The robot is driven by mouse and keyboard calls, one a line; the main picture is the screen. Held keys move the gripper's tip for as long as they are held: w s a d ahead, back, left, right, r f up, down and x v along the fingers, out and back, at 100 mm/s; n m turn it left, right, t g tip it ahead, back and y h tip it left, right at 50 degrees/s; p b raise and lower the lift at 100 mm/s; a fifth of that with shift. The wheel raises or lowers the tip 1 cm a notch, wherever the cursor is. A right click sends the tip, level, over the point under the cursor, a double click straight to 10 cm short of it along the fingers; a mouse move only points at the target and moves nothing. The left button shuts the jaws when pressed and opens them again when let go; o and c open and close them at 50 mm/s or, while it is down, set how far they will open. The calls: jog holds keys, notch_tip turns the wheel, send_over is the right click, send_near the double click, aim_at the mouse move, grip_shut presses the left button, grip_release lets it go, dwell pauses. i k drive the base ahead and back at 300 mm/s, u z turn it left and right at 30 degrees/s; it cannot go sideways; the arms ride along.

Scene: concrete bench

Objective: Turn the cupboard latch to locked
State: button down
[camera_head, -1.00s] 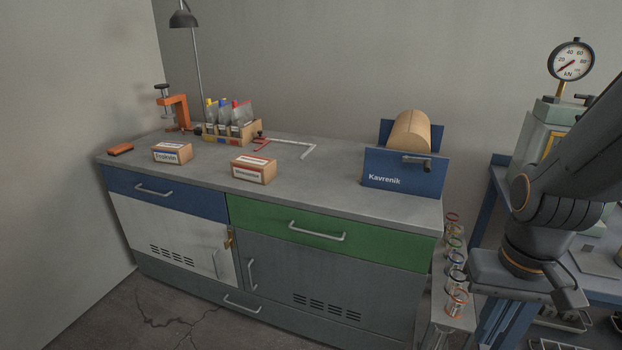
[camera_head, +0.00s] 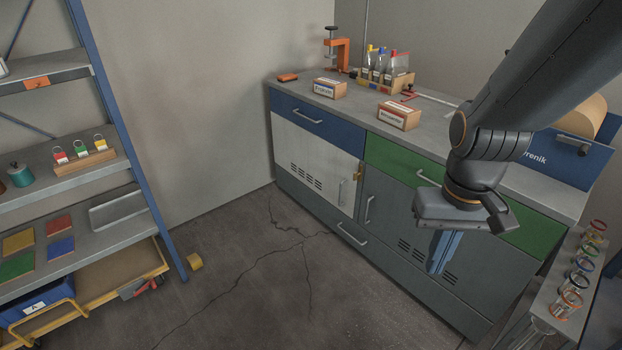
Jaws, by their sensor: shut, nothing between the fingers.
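The cupboard (camera_head: 385,223) under the bench top has a white door (camera_head: 305,165) on the left and a grey door (camera_head: 400,225) on the right. A small brass latch (camera_head: 358,173) sits at the upper edge where these doors meet. Its exact position is too small to tell. My gripper (camera_head: 440,264) is shut and empty, pointing down in front of the grey door, to the right of the latch and apart from it. My arm hides part of the green drawer and the bench top.
A green drawer (camera_head: 398,163) and a blue drawer (camera_head: 300,112) are above the doors. A shelf rack (camera_head: 110,170) stands at the left, with a yellow block (camera_head: 194,262) on the floor beside it. A ring stand (camera_head: 548,300) is at the right. Floor before the cupboard is clear.

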aim_at(355, 174)
jog(key=u, duration=0.1)
jog(key=k, duration=1.3)
jog(key=u, duration=0.6)
jog(key=i, duration=0.8)
jog(key=u, duration=0.5)
jog(key=i, duration=0.75)
jog(key=z, duration=0.85)
jog(key=i, duration=0.65)
jog(key=z, duration=0.65)
